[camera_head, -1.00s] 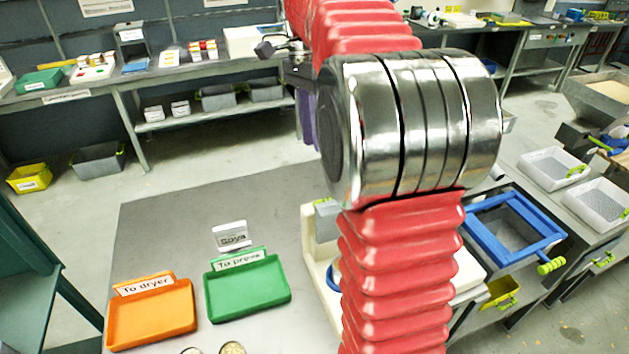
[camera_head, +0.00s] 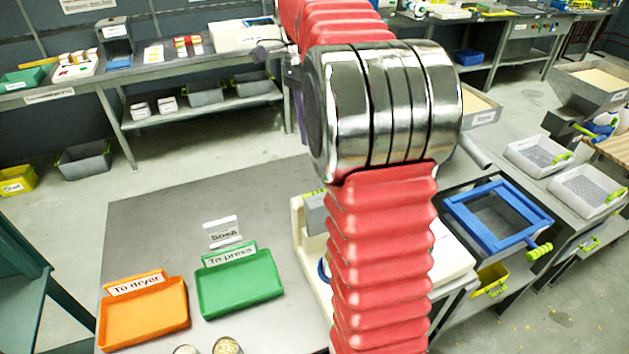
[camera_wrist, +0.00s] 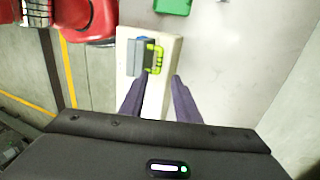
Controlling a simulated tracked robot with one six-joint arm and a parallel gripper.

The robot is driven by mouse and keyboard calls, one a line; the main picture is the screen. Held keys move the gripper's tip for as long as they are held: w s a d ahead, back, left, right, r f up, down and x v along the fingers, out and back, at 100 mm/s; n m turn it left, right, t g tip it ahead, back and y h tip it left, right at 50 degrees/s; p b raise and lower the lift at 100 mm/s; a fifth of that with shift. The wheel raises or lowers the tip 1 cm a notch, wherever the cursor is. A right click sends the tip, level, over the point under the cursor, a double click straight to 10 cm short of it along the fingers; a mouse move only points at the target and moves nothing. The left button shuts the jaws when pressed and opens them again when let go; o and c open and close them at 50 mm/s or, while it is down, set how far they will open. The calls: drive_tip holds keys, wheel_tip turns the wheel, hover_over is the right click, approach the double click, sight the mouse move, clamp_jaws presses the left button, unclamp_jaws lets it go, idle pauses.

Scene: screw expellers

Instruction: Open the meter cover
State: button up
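A cream-white device, seemingly the meter (camera_head: 304,252), stands on the grey table, partly hidden behind my red arm in the head view. It carries a grey block (camera_head: 316,212). In the wrist view the same cream body (camera_wrist: 166,50) shows the grey block (camera_wrist: 133,58) and a yellow-green framed part (camera_wrist: 154,56) beside it. I cannot tell which part is the cover. My gripper (camera_wrist: 160,75) has two purple fingers spread apart with nothing between them. Its tips appear just below the yellow-green part in the picture; the height gap is unclear.
An orange tray (camera_head: 145,320) and a green tray (camera_head: 240,291) sit left of the device, with a small sign (camera_head: 222,232) behind. Two round cups (camera_head: 227,346) stand at the front edge. A blue-framed sieve (camera_head: 500,238) lies to the right. The table's back left is clear.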

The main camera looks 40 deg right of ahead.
drive_tip(key=x, duration=1.1)
drive_tip(key=shift+s+f, duration=0.1)
drive_tip(key=shift+s, duration=0.05)
clamp_jaws()
idle(0.4)
